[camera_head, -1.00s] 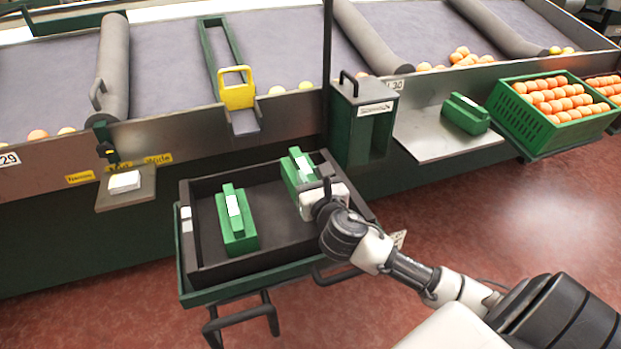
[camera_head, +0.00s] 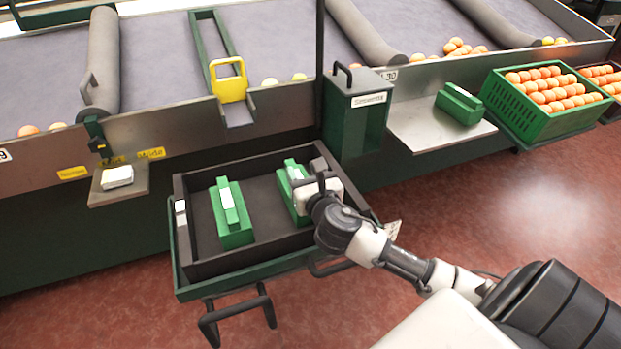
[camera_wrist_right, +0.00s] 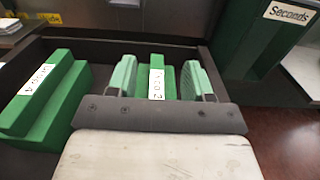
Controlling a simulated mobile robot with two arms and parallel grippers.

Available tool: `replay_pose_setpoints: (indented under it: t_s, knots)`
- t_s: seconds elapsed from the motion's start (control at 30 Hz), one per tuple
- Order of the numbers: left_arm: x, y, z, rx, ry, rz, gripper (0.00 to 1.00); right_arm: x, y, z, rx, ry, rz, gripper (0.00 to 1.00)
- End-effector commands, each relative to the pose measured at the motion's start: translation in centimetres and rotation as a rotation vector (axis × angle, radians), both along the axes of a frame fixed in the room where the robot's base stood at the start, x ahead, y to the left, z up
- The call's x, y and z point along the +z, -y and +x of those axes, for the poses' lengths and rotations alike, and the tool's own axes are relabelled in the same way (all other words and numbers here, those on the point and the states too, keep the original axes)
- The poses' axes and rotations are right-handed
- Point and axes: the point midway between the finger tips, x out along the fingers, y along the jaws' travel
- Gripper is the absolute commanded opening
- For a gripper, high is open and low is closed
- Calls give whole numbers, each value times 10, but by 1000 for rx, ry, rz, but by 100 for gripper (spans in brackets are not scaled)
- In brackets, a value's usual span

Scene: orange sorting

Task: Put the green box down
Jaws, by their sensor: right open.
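A green box (camera_head: 287,198) with a white label stands in the right half of the dark tray (camera_head: 210,266). In the right wrist view the box (camera_wrist_right: 171,85) is between the two fingers of my right gripper (camera_wrist_right: 160,82), with a small gap showing on each side. My right gripper (camera_head: 308,183) is open around the box in the head view and hides part of it. A second green box (camera_head: 236,235) stands in the tray's left half, apart from the first; it also shows in the right wrist view (camera_wrist_right: 52,113). My left gripper is not in view.
A dark green cabinet (camera_head: 350,125) stands just behind the tray's right side. A metal shelf (camera_head: 415,133) right of it bears another green box (camera_head: 460,104). A green crate of oranges (camera_head: 540,120) is farther right. A yellow handle (camera_head: 231,92) is above the tray.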

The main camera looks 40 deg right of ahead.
Motion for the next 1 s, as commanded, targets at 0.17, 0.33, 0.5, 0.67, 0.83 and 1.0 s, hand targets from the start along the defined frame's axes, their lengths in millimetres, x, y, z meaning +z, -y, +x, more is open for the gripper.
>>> replay_pose_setpoints:
  t_s: [0.17,0.33,0.5,0.67,0.83,1.0]
  knots:
    - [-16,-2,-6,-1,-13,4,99,10,-3,-10,3,-3,0,51]
    - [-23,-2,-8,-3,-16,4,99,10,-12,-49,2,-4,1,51]
    - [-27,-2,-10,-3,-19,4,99,10,-20,-85,2,-4,2,51]
    - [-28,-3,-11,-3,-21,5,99,10,-25,-106,0,-1,1,51]
    - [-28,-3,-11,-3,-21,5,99,11,-28,-116,0,1,1,51]
    - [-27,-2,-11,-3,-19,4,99,11,-28,-117,-1,2,1,51]
